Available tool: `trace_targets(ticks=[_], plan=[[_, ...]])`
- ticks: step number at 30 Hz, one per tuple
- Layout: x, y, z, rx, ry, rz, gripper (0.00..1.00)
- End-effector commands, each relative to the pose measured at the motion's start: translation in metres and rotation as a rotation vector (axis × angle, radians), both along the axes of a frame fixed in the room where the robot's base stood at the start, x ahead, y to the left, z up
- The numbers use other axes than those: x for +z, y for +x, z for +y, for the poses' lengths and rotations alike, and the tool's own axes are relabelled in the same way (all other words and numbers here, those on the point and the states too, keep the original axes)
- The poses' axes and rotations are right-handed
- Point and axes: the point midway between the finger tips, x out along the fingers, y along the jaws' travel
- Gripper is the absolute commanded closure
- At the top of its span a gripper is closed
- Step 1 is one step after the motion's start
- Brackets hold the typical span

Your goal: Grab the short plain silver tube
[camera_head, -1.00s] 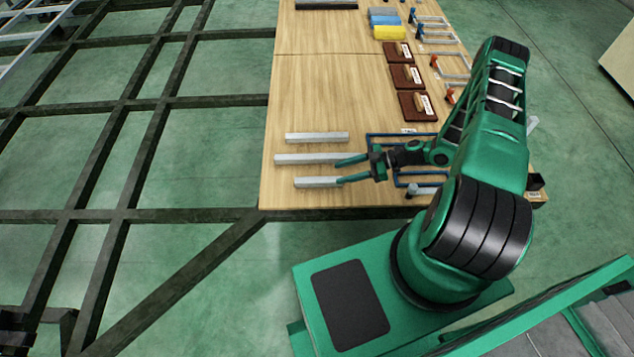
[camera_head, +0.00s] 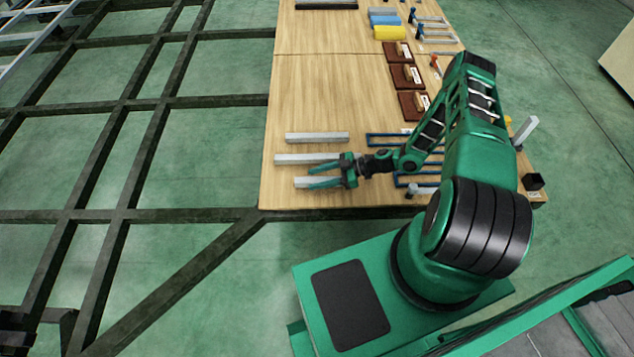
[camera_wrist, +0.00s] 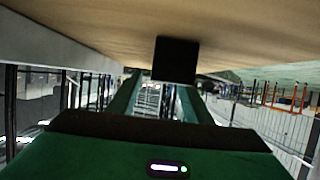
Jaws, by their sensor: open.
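Three plain silver tubes lie side by side at the table's left end in the head view. The front tube (camera_head: 300,182) looks the shortest; the middle tube (camera_head: 295,159) and back tube (camera_head: 316,137) are longer. My gripper (camera_head: 311,178) is open and low over the table, its green fingers reaching left around the front tube, which they partly hide. In the wrist view the tabletop fills the top, and a dark square block (camera_wrist: 175,60), perhaps a tube end in shadow, shows between my fingers (camera_wrist: 163,98). Contact cannot be told.
The wooden table (camera_head: 320,90) has bare room behind the tubes. Blue frames (camera_head: 385,138) lie just right of the tubes. Brown boards with handles (camera_head: 405,77) and a yellow block (camera_head: 390,33) stand farther back. A grey bar (camera_wrist: 50,42) runs along the left of the wrist view.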

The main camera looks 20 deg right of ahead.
Motion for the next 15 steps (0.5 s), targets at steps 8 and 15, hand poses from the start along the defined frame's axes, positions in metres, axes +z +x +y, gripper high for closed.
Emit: trace_targets(ticks=[8,15], plan=[[-0.0028,0.0021,0.0051,-0.001,-0.002,0.0,0.55],[-0.0028,0.002,0.005,-0.001,-0.002,0.0,1.0]])
